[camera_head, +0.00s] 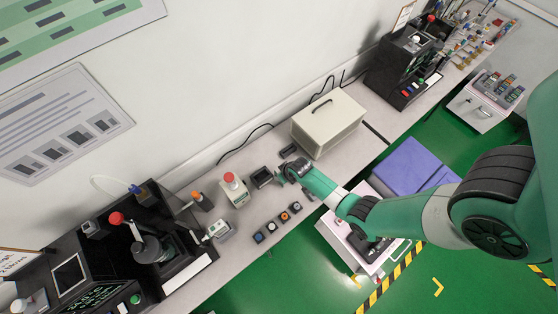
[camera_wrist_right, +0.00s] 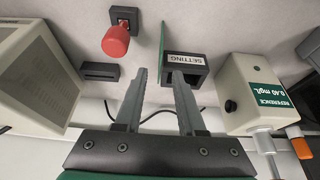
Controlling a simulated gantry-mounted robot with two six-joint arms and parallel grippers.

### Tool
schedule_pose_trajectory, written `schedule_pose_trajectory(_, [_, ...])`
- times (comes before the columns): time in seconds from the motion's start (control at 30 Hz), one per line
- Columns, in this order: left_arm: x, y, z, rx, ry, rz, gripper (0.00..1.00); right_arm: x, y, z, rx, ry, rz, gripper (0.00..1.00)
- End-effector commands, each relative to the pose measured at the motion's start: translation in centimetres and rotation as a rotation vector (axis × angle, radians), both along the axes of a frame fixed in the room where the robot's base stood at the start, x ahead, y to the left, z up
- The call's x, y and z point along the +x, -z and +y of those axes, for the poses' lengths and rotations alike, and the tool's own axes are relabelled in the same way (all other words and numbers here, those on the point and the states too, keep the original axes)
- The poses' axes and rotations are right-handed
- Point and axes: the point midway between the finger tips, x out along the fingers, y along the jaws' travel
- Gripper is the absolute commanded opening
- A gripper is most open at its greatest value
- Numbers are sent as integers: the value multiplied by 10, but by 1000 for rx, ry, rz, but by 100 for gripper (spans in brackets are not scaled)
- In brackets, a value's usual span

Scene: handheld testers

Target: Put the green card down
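The green card (camera_wrist_right: 162,50) shows in the right wrist view as a thin green strip, nearly edge-on. It stands out past my right gripper (camera_wrist_right: 159,72), in line with the gap between the fingers. The fingers are apart, with space visible on each side of the card. I cannot tell whether the card touches the table. In the head view my right gripper (camera_head: 284,172) is low over the bench, and the card is not clear there. The dark box marked SETTING (camera_wrist_right: 185,68) is just right of the card. My left gripper is not in view.
A dark slotted block (camera_wrist_right: 98,71) and a red knob (camera_wrist_right: 116,42) are left of the fingers in the wrist view. The beige REFERENCE box (camera_wrist_right: 258,92) is at right. A large beige case (camera_head: 328,122) stands behind on the bench. Several small buttons (camera_head: 271,226) line the front.

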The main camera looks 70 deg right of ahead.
Motion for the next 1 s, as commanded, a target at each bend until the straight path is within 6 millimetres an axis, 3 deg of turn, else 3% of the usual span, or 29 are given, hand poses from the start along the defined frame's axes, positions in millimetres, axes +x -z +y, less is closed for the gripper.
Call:
schedule_pose_trajectory(0.03, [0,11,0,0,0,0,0,3,15,-2,1,1,2,39])
schedule_pose_trajectory(0.13, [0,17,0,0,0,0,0,7,26,-5,1,0,2,39])
schedule_pose_trajectory(0.4, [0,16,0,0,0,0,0,9,27,-6,0,0,0,39])
schedule_pose_trajectory(0.63, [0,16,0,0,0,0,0,9,27,-6,0,0,0,0])
schedule_pose_trajectory(1.0, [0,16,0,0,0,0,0,9,27,-6,0,0,0,0])
